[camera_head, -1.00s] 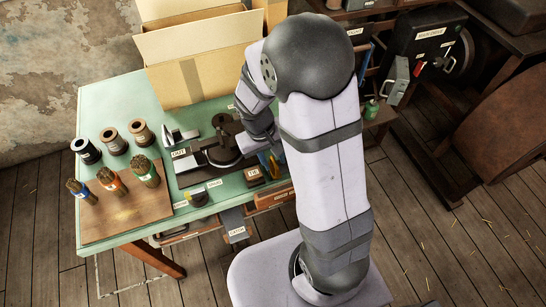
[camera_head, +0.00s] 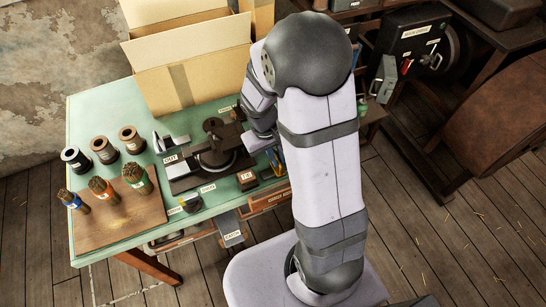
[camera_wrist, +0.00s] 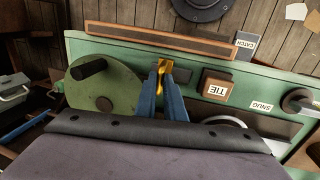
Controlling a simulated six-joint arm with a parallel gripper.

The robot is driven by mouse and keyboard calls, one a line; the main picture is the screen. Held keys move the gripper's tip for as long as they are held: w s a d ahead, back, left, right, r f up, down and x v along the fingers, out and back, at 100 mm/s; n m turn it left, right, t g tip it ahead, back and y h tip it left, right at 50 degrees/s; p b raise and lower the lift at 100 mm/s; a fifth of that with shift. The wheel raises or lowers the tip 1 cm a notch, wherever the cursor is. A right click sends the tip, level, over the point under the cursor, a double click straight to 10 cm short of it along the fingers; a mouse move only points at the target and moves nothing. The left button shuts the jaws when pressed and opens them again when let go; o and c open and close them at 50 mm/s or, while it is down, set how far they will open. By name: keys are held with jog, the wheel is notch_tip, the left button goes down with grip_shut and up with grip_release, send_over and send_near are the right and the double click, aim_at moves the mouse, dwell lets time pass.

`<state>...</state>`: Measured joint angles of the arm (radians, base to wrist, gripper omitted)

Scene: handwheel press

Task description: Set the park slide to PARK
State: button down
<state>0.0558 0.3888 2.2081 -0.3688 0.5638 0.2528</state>
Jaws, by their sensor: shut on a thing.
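My gripper (camera_wrist: 167,88) has blue fingers, shut on a small orange-yellow piece (camera_wrist: 164,67) in the wrist view. I cannot tell from any readable label whether this piece is the park slide's knob. The fingers sit between a green disc with a black handle (camera_wrist: 122,86) on the left and the TIE block (camera_wrist: 216,85) on the right. In the head view the blue fingers (camera_head: 275,159) show at the press's right end, partly hidden by my arm. The TIE block (camera_head: 246,178) stands just left of them. No PARK label is readable.
The press (camera_head: 212,152) stands on the green table (camera_head: 90,115). Several spools (camera_head: 103,149) and bundles on a wooden board (camera_head: 120,220) are at the left. An open cardboard box (camera_head: 185,75) stands behind. A CATCH plate (camera_head: 231,229) hangs at the front edge.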

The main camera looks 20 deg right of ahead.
jog(key=c, duration=1.8)
grip_release()
jog(key=shift+d, duration=0.3)
jog(key=shift+c, duration=0.2)
jog(key=shift+a+r, duration=0.1)
jog(key=shift+a, duration=0.05)
notch_tip(320, 180, up, 7)
jog(key=a+b, duration=0.1)
jog(key=shift+a, duration=0.1)
